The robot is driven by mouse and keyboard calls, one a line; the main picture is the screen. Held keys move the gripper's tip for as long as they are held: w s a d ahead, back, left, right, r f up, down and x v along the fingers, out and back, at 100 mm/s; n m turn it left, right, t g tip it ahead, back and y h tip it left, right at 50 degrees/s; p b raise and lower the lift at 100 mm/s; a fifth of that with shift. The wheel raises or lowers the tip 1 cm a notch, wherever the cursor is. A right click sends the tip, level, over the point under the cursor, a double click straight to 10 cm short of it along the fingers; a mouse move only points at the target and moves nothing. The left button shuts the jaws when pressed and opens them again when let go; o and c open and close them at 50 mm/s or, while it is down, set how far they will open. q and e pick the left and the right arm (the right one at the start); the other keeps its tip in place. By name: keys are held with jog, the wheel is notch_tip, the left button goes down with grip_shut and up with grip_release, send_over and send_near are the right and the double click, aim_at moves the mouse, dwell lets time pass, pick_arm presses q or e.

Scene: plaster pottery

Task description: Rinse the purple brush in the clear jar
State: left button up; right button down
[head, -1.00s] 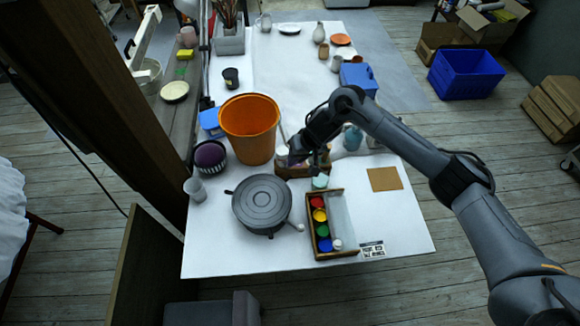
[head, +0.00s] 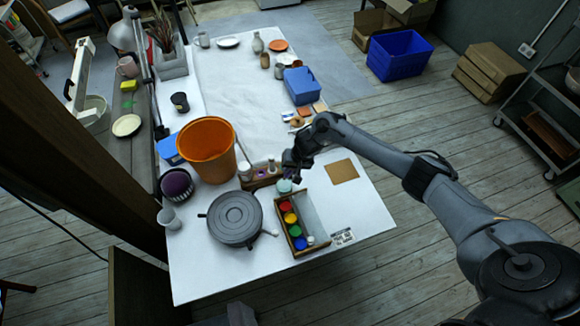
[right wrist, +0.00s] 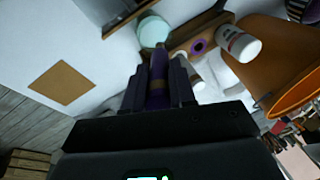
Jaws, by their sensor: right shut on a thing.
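My right gripper (head: 291,166) is above the table, just behind the jar in the head view. In the right wrist view this gripper (right wrist: 158,85) is shut on the purple brush (right wrist: 158,68), whose purple handle runs forward between the fingers. The pale, greenish clear jar (right wrist: 153,30) lies straight beyond the brush in that view. In the head view the jar (head: 285,187) stands at the back end of the paint box. The brush's far end is hard to make out, and I cannot tell whether it touches the jar. My left gripper is out of view.
A wooden paint box (head: 307,247) with several coloured pots stands in front of the jar. A wooden holder (head: 262,182) is to the left, with an orange bucket (head: 207,150) behind. A grey turntable (head: 235,218) sits left of the paint box. A brown square (head: 342,171) lies to the right.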

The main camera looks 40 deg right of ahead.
jog(key=shift+f+b, duration=0.8)
jog(key=shift+b, duration=0.15)
jog(key=shift+f+b, duration=1.05)
jog(key=shift+f, duration=1.65)
jog(key=shift+d, duration=0.1)
